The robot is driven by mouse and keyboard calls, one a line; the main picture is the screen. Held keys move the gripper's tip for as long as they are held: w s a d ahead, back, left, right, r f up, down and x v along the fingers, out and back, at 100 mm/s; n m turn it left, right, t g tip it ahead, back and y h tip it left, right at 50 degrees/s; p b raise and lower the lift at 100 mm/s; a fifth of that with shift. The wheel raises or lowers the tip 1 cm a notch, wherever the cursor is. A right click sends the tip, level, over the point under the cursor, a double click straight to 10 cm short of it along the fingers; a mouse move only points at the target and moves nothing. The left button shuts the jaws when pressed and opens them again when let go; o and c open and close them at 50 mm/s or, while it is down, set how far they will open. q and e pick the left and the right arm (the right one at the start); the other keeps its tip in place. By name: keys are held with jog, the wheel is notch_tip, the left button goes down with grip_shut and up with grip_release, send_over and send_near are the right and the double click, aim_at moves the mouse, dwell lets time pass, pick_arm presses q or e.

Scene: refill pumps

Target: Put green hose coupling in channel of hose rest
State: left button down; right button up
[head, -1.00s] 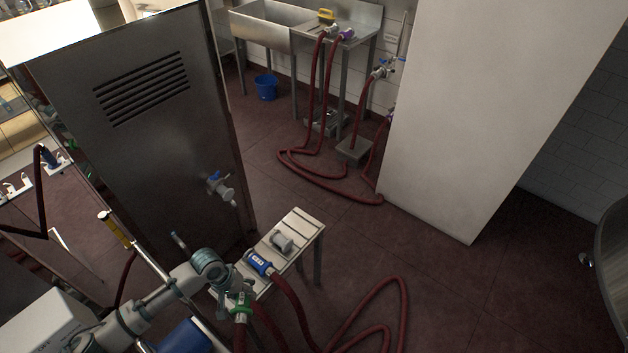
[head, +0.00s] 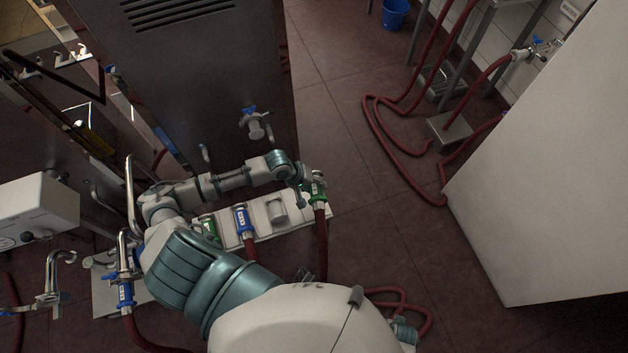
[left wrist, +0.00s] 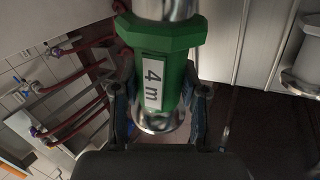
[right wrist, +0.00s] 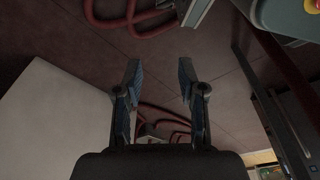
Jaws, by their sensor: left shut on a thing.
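My left gripper (head: 309,190) is shut on a green hose coupling (head: 318,188), held by the right end of the pale hose rest (head: 296,222). Its dark red hose hangs down in front of the rest. In the left wrist view the green coupling (left wrist: 165,75), labelled "4 m", sits between the fingers (left wrist: 160,125). A blue-banded coupling (head: 243,221) and a grey fitting (head: 275,209) are on the rest. Another green item (head: 210,229) shows at its left end, partly hidden. My right gripper (right wrist: 157,85) is open and empty in the right wrist view.
A steel cabinet (head: 200,80) with a blue-handled tap (head: 254,122) stands behind the rest. A large white block (head: 550,180) stands at right. Red hoses (head: 400,165) loop over the floor. Another blue coupling (head: 124,292) is at lower left. Open floor lies right of the rest.

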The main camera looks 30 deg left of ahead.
aim_at(307, 199)
pick_arm(q)
jog(key=a+f+n+b, duration=0.1)
jog(key=a+f+b, duration=0.1)
jog(key=a+f+n+t+b, duration=0.1)
jog(key=a+f+b, duration=0.1)
jog(key=shift+s+f+n, duration=0.15)
jog(key=shift+f+n, duration=0.1)
jog(key=shift+n, duration=0.05)
jog(key=shift+d+f+t+b, duration=0.35)
jog(key=shift+d+b, duration=0.2)
jog(key=shift+d, duration=0.1)
jog(key=shift+a+f+b, duration=0.5)
jog(key=shift+f+b, duration=0.2)
jog(key=shift+f, duration=0.15)
jog(key=shift+d+f, duration=0.2)
jog(key=shift+f, duration=0.3)
jog(key=shift+d+f, duration=0.15)
jog(key=shift+f, duration=0.35)
jog(key=shift+f+b, duration=0.35)
jog(key=shift+f, duration=0.2)
jog(key=shift+a+f, duration=0.1)
jog(key=shift+f, duration=0.2)
jog(key=shift+a, duration=0.15)
pick_arm(e)
notch_tip(307, 199, up, 19)
jog(key=w+a+t, duration=0.1)
jog(key=w, duration=0.1)
jog(key=shift+w+a, duration=0.15)
jog(key=shift+w, duration=0.15)
